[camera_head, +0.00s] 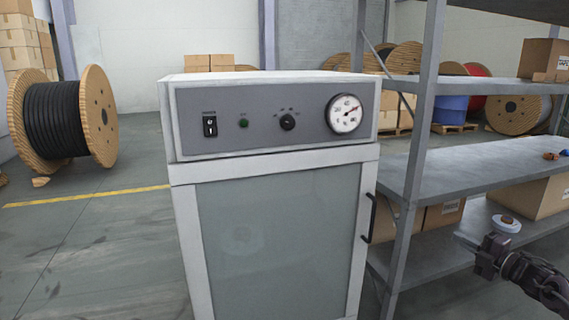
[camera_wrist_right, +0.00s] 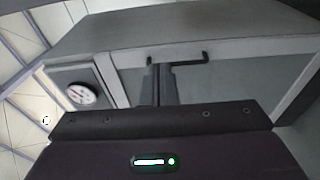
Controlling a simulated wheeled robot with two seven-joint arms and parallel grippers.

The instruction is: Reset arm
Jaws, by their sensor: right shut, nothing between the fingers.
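My right gripper (camera_head: 468,240) is at the lower right of the head view, in front of the shelf rack and to the right of the cabinet. It is shut and empty. In the right wrist view its closed fingers (camera_wrist_right: 162,84) point toward the cabinet's front and door handle (camera_wrist_right: 192,59); they overlap the glass in the picture, and I cannot tell the gap. The grey-white cabinet (camera_head: 273,163) stands in the middle of the head view. Its glass door (camera_head: 278,240) looks closed, with a black handle (camera_head: 370,218) on the right edge. My left gripper is not in view.
The metal shelf rack (camera_head: 470,170) stands close on the right, with cardboard boxes (camera_head: 545,60) and a small white round item (camera_head: 506,224) on it. A wooden cable reel (camera_head: 98,115) stands at the left. The floor (camera_head: 100,255) left of the cabinet is clear.

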